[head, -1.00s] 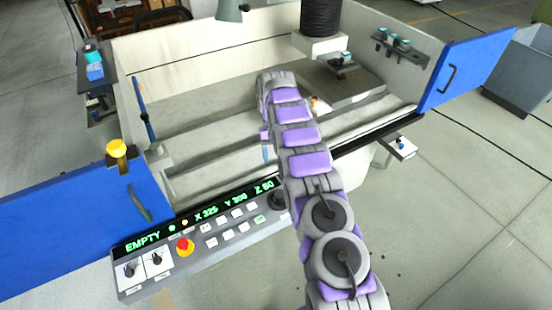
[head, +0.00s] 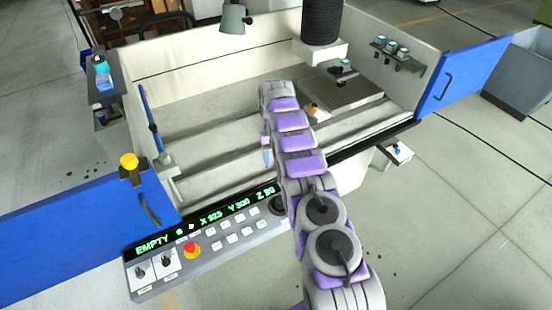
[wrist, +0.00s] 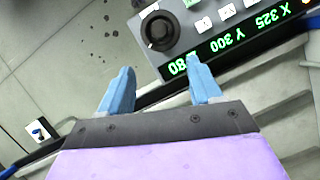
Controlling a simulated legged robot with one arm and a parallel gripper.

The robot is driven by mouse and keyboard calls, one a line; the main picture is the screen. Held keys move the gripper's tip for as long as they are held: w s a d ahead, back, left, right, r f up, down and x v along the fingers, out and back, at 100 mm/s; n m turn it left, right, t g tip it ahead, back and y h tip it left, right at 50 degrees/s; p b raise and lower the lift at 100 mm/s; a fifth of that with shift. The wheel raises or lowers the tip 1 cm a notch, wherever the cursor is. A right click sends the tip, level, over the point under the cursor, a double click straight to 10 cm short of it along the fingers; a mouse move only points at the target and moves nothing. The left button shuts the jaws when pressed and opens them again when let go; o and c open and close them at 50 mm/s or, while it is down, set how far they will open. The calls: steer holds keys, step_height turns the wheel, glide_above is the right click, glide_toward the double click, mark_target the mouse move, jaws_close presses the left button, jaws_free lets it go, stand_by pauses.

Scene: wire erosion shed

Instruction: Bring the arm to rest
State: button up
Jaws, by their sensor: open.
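My arm reaches up from the bottom of the head view over the front of the machine tank. My gripper (wrist: 157,90) shows in the wrist view with two blue fingers spread wide apart and nothing between them. In the head view only a blue fingertip (head: 267,157) shows below the arm's end; the rest is hidden by the arm. Beyond the fingers in the wrist view lie the control panel (wrist: 185,35), with its black knob (wrist: 158,31) and green readout, and the grey floor.
The control panel (head: 215,247) reads EMPTY and has a red button (head: 191,251). Blue doors stand open at left (head: 80,235) and right (head: 462,75).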

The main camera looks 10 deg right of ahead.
stand_by(0.4)
steer(key=s+r+t+b, duration=0.2)
steer(key=s+r+b, duration=0.4)
steer(key=s+r, duration=1.25)
steer(key=s+f+b, duration=0.2)
steer(key=s, duration=1.3)
steer(key=s+f+b, duration=0.3)
steer(key=s, duration=1.3)
steer(key=shift+t, duration=0.4)
stand_by(0.8)
